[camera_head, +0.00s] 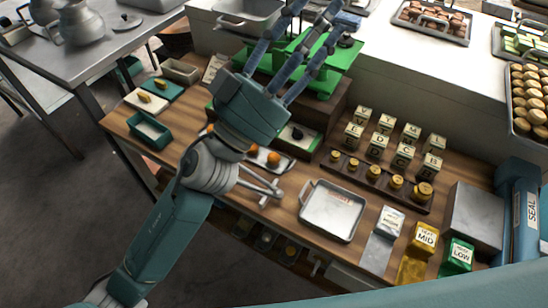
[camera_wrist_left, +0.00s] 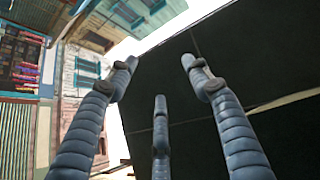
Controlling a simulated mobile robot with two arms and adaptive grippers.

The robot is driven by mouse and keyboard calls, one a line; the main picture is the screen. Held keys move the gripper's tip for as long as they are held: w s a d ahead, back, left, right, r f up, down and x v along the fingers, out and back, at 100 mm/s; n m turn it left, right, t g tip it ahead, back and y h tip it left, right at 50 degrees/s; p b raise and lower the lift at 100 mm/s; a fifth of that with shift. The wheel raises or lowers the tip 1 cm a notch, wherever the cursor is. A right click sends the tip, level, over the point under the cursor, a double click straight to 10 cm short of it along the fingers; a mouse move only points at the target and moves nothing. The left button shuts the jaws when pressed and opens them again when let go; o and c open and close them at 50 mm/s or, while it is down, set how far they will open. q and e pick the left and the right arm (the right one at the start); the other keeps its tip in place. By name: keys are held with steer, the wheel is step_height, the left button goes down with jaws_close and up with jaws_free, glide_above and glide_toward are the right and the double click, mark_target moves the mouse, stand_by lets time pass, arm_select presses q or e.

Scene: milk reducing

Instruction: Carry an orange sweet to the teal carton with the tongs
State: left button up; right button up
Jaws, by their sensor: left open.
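My left gripper (camera_head: 318,28) is raised over the back of the counter, its three fingers spread and empty. In the left wrist view its fingers (camera_wrist_left: 160,75) are apart with nothing between them. Orange sweets (camera_head: 273,160) sit on a small tray just right of my left wrist, partly hidden by it. A silver metal piece that may be the tongs (camera_head: 262,190) lies beside my forearm; I cannot tell for sure. The open teal carton (camera_head: 150,131) stands at the counter's left end, with a pale inside. My right gripper is not in view.
A green stand (camera_head: 330,75) is behind my fingers. A metal tray (camera_head: 333,210) lies mid-counter, beside a row of gold weights (camera_head: 373,173) and lettered blocks (camera_head: 403,155). A grey box (camera_head: 470,215) and labelled cartons (camera_head: 424,238) are at right.

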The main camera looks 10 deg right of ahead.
arm_select(q)
steer(key=s+d+f+m+g+h, duration=0.1)
steer(key=s+d+f+m+g, duration=0.2)
steer(key=s+d+m+g, duration=1.05)
steer(key=s+a+f+m+g+y, duration=0.25)
steer(key=f+g+y, duration=0.55)
steer(key=f, duration=0.7)
steer(key=w+a+f+n+t+y, duration=0.1)
steer(key=w+a+f+t+y, duration=0.3)
steer(key=w+a+f+y, duration=0.45)
steer(key=w+a+f+n+t+y, duration=0.1)
steer(key=w+a+y, duration=0.2)
steer(key=a, duration=0.4)
steer(key=w+a+f+n+t+y, duration=0.1)
steer(key=w+a+n+t+y, duration=0.1)
steer(key=a, duration=0.5)
steer(key=w+y, duration=0.1)
steer(key=w, duration=0.1)
steer(key=shift+w+f+n, duration=0.3)
steer(key=shift+f, duration=0.1)
steer(key=shift+d+f+t, duration=0.1)
steer(key=shift+t, duration=0.25)
